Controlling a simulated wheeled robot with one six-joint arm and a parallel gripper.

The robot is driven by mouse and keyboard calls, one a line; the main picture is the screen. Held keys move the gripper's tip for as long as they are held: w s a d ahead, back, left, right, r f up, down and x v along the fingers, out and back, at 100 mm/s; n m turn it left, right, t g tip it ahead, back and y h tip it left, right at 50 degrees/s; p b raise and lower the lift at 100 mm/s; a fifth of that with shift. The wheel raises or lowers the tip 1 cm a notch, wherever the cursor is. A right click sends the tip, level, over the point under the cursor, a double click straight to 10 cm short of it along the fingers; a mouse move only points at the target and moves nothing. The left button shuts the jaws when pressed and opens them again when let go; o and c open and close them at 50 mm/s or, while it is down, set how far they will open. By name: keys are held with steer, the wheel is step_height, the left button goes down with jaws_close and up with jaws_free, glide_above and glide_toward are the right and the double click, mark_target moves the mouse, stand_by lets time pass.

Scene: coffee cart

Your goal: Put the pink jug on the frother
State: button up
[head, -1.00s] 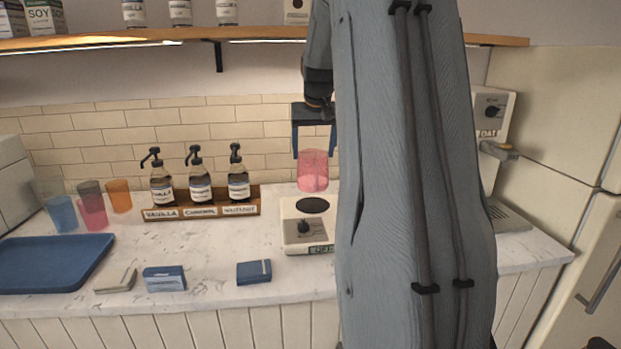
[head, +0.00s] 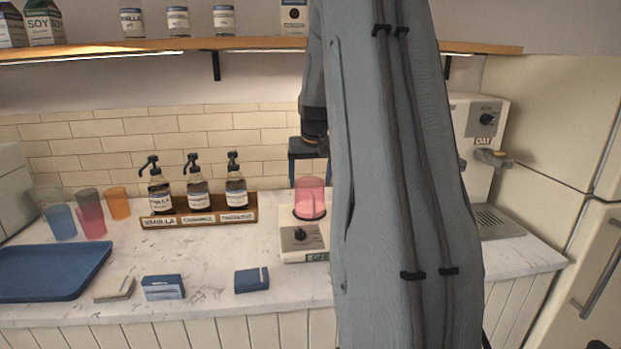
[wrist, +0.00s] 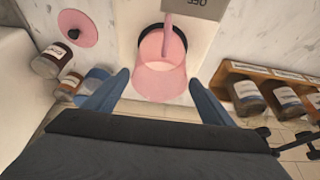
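The pink jug (head: 310,198) is translucent and stands upright on top of the white frother (head: 304,240), whose dark knob faces front. In the wrist view the pink jug (wrist: 162,72) lies ahead between my fingertips, with its handle toward the frother's front (wrist: 198,8), marked OFF. My gripper (wrist: 159,77) is open, with a finger on each side of the jug and what look like narrow gaps. In the head view my gripper (head: 310,180) is just above and around the jug's upper part, partly hidden by my arm.
A wooden rack (head: 235,216) with three syrup bottles stands left of the frother. A pink lid-like disc (wrist: 78,27) lies near the frother.

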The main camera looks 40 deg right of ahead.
steer(key=shift+o, duration=1.4)
steer(key=b+v, duration=0.2)
steer(key=v, duration=1)
steer(key=s+a+f+n+g+y, duration=0.1)
steer(key=s+a+f+n, duration=0.15)
steer(key=a+f, duration=0.65)
steer(key=s+a+f+n+y, duration=0.1)
steer(key=s+a+f, duration=0.25)
steer(key=a, duration=0.85)
steer(key=s+a+f+n+g, duration=0.2)
steer(key=s+a+f+n, duration=0.1)
steer(key=s+a+f, duration=0.7)
steer(key=s+a, duration=0.3)
steer(key=shift+s+a+f, duration=0.3)
steer(key=shift+a+f, duration=0.05)
steer(key=shift+f, duration=0.05)
